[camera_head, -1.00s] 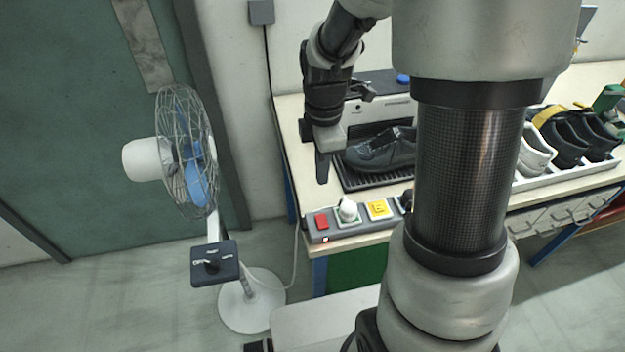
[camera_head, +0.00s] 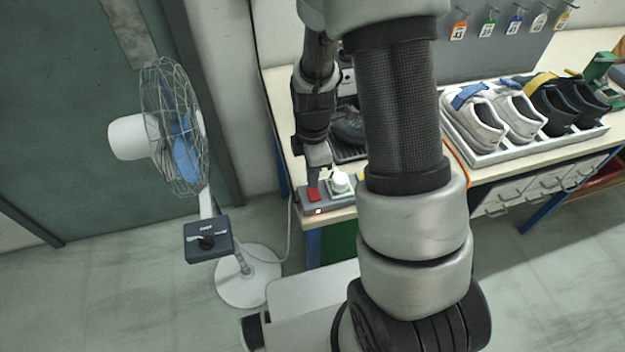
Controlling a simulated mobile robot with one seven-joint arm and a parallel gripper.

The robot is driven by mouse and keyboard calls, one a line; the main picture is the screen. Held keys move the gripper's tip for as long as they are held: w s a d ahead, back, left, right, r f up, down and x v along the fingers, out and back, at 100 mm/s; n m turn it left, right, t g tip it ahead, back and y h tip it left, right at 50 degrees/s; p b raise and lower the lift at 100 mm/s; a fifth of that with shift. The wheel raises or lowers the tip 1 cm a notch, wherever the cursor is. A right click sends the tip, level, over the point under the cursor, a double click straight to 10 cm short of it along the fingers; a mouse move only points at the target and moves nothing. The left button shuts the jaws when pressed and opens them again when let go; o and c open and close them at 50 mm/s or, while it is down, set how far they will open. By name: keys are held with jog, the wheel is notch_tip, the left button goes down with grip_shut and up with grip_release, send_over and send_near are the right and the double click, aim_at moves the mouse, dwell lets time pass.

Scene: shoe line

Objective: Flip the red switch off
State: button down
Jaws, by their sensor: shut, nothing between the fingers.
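The red switch (camera_head: 314,195) is at the left end of a grey power strip (camera_head: 343,203) on the front left edge of the workbench. Beside it on the strip is a white plug (camera_head: 340,182). My gripper (camera_head: 313,184) is shut and empty, pointing down at the red switch. Its fingertips overlap the switch's back edge in the picture; I cannot tell whether they touch it.
A standing fan (camera_head: 178,130) with a control box (camera_head: 208,240) is left of the bench. A dark shoe (camera_head: 348,126) is partly hidden behind my arm. A white tray (camera_head: 489,158) holds several shoes at right.

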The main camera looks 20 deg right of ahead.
jog(key=shift+f, duration=1)
